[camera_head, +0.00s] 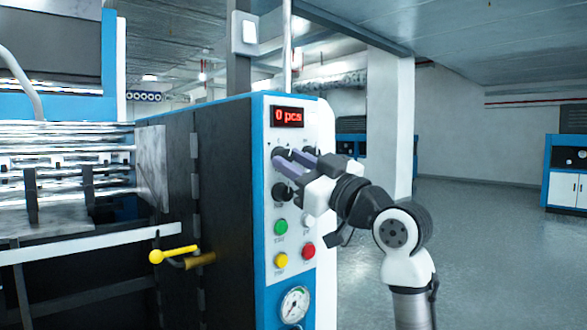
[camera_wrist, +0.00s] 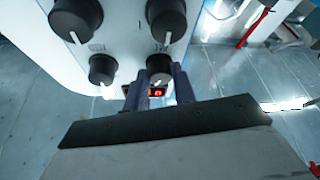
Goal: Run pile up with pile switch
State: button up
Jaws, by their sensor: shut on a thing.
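The machine's control panel (camera_head: 297,218) has several black rotary knobs under a red display (camera_head: 288,116) reading "0 pcs". My gripper (camera_head: 286,158) reaches in from the right, its two purple-grey fingers at the upper left knob (camera_head: 281,152). In the wrist view, which looks up the panel upside down, my gripper (camera_wrist: 160,82) has its fingers on either side of that knob (camera_wrist: 160,68) and is shut on it. The knob's white mark shows partly. The labels are too blurred to read, so I cannot tell which knob is the pile switch.
Below the knobs are a green button (camera_head: 281,227), a yellow button (camera_head: 281,260), a red button (camera_head: 308,251) and a gauge (camera_head: 295,304). A yellow-handled lever (camera_head: 157,256) sticks out at the left. Another knob (camera_wrist: 103,68) sits close beside the held one. Open floor lies right.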

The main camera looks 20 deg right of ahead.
jog(key=n+g+y, duration=0.1)
jog(key=n, duration=0.2)
jog(key=n+g+y, duration=0.1)
jog(key=n, duration=0.3)
jog(key=shift+d+r+g, duration=0.1)
jog(key=shift+d+g, duration=0.1)
jog(key=shift+g, duration=0.1)
jog(key=shift+n, duration=0.3)
jog(key=o, duration=1)
jog(key=shift+d, duration=0.1)
jog(key=b+v, duration=0.3)
jog(key=v, duration=1)
jog(key=shift+d, duration=0.3)
jog(key=shift+s, duration=0.15)
